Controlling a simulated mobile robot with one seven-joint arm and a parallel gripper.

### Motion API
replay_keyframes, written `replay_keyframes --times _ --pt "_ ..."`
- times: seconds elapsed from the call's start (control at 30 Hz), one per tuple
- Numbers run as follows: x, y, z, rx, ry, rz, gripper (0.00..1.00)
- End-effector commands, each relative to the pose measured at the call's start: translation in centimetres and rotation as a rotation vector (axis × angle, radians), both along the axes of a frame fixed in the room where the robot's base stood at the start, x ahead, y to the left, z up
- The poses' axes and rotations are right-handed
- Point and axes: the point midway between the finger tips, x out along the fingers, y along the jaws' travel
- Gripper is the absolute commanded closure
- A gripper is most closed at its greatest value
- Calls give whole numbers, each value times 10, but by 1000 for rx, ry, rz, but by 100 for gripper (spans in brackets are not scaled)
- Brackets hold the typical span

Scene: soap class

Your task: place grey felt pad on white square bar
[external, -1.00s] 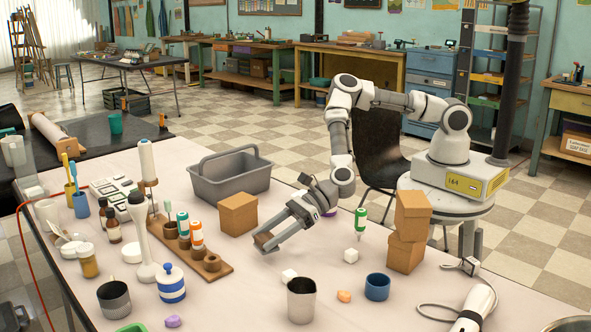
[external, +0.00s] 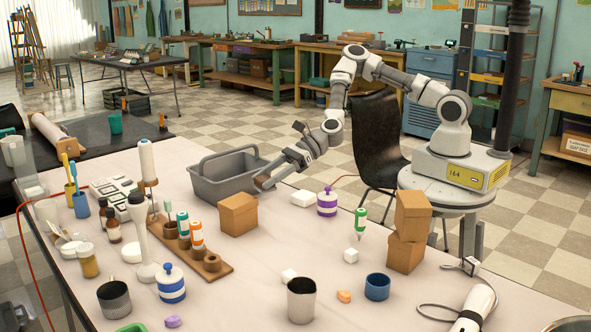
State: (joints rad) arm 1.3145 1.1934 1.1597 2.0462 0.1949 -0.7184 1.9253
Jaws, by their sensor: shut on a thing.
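My gripper (external: 264,182) is shut on a small brownish piece (external: 262,184), mostly covered by the fingers. I cannot make out whether this piece is the grey felt pad, and no other grey felt pad stands out. The gripper is at the right end of the grey basket, above the table. A flat white block (external: 303,198) lies on the table to its right. I cannot tell for certain which is the white square bar.
The grey basket (external: 222,187) is left of the gripper, with a brown box (external: 238,214) in front. Stacked brown boxes (external: 407,232) and a green-and-white bottle (external: 360,220) are at the right.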

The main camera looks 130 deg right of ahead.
Motion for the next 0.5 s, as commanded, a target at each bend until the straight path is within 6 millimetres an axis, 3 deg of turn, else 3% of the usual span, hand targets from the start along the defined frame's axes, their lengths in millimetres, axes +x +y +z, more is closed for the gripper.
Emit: replay_keyframes --times 0.2,0.5 --pt "-51 -40 -1 4 -1 28 99" --pt "-125 -75 5 1 -1 79 99"
